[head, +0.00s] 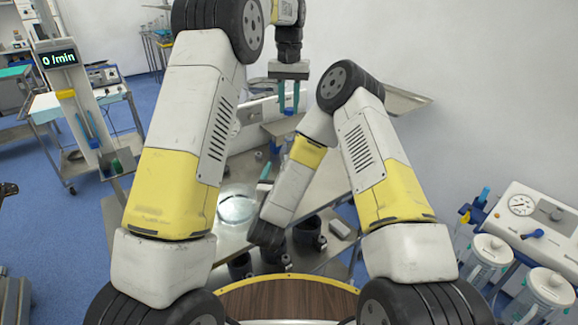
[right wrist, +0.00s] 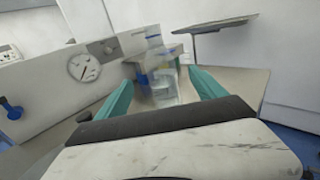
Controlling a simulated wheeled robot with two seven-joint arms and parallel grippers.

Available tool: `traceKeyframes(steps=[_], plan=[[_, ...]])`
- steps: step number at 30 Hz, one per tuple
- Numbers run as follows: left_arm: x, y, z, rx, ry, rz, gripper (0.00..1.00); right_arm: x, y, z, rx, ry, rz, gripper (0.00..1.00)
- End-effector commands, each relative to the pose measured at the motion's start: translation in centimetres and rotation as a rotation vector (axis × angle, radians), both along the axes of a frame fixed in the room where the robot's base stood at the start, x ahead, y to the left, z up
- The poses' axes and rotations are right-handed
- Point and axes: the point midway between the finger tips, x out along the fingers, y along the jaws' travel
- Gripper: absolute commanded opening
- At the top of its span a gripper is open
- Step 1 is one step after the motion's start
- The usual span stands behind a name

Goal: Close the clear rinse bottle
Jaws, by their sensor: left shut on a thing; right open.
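In the head view my left gripper (head: 289,110) points down at the top centre. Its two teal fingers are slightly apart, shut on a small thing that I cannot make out. In the right wrist view my right gripper (right wrist: 159,76) is open, its teal fingers spread wide to either side.
A steel table (head: 232,238) lies beneath my arms, with a clear round dish (head: 237,208) and dark cups (head: 309,231) on it. A suction unit (head: 525,218) with clear jars stands at the right. A gauge panel (right wrist: 82,68) is at the left in the wrist view.

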Motion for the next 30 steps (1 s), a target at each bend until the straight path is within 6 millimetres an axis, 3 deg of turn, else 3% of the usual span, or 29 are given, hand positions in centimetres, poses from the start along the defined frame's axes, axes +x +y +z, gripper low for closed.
traceKeyframes(steps=[8,15,24,30], plan=[[0.0,0.0,0.0,0.000,0.000,0.001,0.00,0.7,-0.1,-0.5,0.001,0.012,0.002,0.80],[0.0,0.0,0.0,0.000,0.000,0.001,0.00,2.5,-0.7,-0.1,0.005,0.002,-0.008,0.80],[0.0,0.0,0.0,0.000,0.000,0.001,0.00,8.4,-1.4,0.1,-0.002,-0.004,-0.002,0.80],[0.0,0.0,0.0,0.000,0.000,0.001,0.00,10.9,-1.7,0.0,0.000,-0.002,-0.001,0.80]])
